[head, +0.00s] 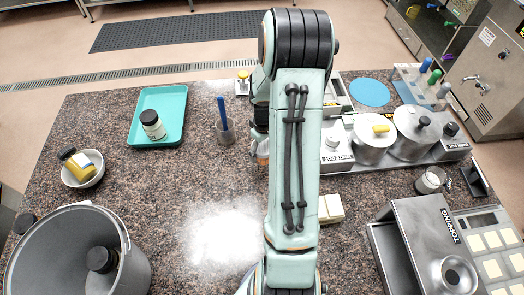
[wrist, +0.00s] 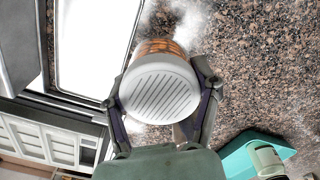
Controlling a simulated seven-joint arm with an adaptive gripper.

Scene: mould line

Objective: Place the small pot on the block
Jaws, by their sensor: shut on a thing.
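The small pot, with an orange body and a white ribbed lid (wrist: 160,95), is between the fingers of my gripper (wrist: 163,90) in the wrist view. The fingers press on its two sides. In the head view only a sliver of an orange and white pot (head: 262,160) shows at the left of my arm, which hides most of the gripper. A pale cream block (head: 331,208) lies on the counter just right of my arm; part of it may be hidden. I cannot tell whether the pot touches the counter.
A bowl (head: 84,181) and a grey bucket (head: 126,236) are farther left. Lidded pots (head: 374,143) and a metal topping unit (head: 411,222) stand right. The front middle-left counter is clear.

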